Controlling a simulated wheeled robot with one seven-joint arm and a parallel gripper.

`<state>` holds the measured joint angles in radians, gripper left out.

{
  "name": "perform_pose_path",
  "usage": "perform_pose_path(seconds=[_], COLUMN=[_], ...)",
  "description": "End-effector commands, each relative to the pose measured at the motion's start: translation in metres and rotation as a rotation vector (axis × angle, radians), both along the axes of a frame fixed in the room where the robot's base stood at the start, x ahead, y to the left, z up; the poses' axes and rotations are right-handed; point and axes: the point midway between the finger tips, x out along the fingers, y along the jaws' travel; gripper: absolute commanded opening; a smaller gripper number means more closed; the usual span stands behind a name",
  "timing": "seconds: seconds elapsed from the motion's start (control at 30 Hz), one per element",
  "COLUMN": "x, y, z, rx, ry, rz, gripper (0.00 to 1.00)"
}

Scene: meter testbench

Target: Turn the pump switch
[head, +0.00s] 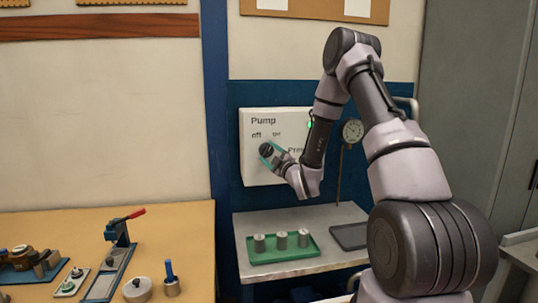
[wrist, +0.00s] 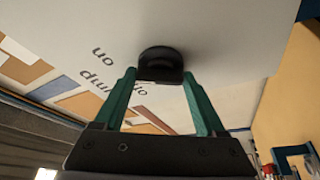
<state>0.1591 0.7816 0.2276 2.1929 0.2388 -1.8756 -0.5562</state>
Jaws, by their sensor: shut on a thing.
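The pump switch is a round dark knob on a white panel (head: 255,171) marked "Pump", with "off" and "on" labels above the knob. The knob (wrist: 160,62) shows between the green fingers in the wrist view; in the head view the dark knob (head: 266,150) is partly covered by my gripper. My gripper (wrist: 160,80) is shut on the knob, one finger on each side of it. The wrist picture is upside down, and the "off" text is partly hidden by the knob and a finger.
A green light (head: 310,124) and a round gauge (head: 352,130) are beside my arm. Below, a green tray (head: 283,254) with metal cylinders and a dark tray (head: 350,236) lie on a grey bench. A wooden bench (head: 180,240) with tools stands left.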

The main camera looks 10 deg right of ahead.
Motion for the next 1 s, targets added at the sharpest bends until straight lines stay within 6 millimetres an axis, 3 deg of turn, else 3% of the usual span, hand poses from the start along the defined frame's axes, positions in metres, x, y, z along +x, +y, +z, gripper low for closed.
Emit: perform_pose_path(seconds=[0.13,0.17,0.2,0.23,0.57,1.0], x=[0.000,0.000,0.000,0.000,-0.006,-0.080], y=[0.000,0.000,0.000,0.000,-0.003,-0.030], z=[-0.001,-0.001,-0.001,-0.001,-0.002,-0.018], rx=[0.002,0.002,0.001,0.001,0.000,0.002], ry=[0.004,0.004,0.004,0.004,0.002,0.005], rz=[-0.001,-0.001,-0.001,-0.001,-0.001,-0.003], gripper=[0.17,0.76,0.92,1.00,1.00,1.00])
